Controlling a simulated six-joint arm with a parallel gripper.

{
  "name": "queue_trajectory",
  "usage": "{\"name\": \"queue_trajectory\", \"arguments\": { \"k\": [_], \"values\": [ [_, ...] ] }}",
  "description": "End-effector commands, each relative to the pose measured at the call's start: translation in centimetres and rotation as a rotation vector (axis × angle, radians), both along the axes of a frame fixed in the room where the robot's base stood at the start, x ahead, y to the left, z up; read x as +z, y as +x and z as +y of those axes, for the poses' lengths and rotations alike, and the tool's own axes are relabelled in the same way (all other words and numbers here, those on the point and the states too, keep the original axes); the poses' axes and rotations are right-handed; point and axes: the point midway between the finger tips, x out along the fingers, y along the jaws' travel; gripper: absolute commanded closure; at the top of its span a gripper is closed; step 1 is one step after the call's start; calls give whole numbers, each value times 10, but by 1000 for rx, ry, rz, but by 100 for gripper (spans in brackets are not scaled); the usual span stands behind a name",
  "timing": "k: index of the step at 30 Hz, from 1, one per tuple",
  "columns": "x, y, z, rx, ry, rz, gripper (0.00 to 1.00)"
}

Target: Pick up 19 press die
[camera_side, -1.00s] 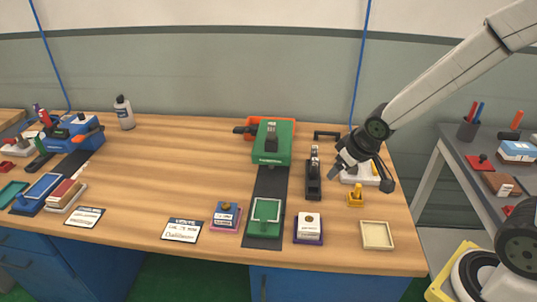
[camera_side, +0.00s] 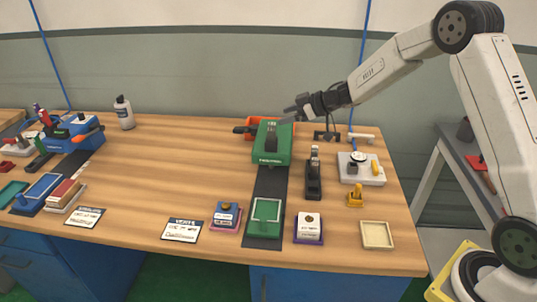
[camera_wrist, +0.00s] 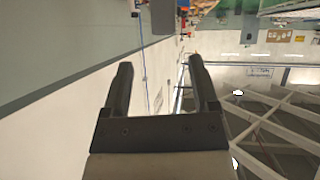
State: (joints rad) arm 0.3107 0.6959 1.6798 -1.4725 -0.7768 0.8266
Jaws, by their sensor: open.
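I cannot read any marking "19", so I cannot tell which piece is the press die. A green press (camera_side: 270,150) stands at the back of a dark strip, with a green framed plate (camera_side: 266,212) near its front end. Left of that plate is a small block with a blue top on a pink base (camera_side: 227,215). Right of it is a white block on a purple base (camera_side: 309,226). My gripper (camera_side: 291,111) is above and behind the green press, apart from the table. In the wrist view my gripper (camera_wrist: 160,64) is open and empty, facing the room.
A black lever tool (camera_side: 314,178), a small yellow piece (camera_side: 355,196), a white base with a yellow handle (camera_side: 362,168) and a cream tray (camera_side: 377,235) stand to the right. The table's left middle is clear.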

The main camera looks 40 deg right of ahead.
Motion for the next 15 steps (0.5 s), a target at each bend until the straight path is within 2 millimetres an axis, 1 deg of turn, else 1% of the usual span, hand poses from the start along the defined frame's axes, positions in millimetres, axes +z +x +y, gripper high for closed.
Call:
{"name": "queue_trajectory", "arguments": {
  "k": [1,6,15],
  "values": [
    [-5,1,-3,34,8,7,24],
    [-15,-1,-6,125,31,37,24],
    [-18,-2,-6,157,38,52,24]
  ]
}}
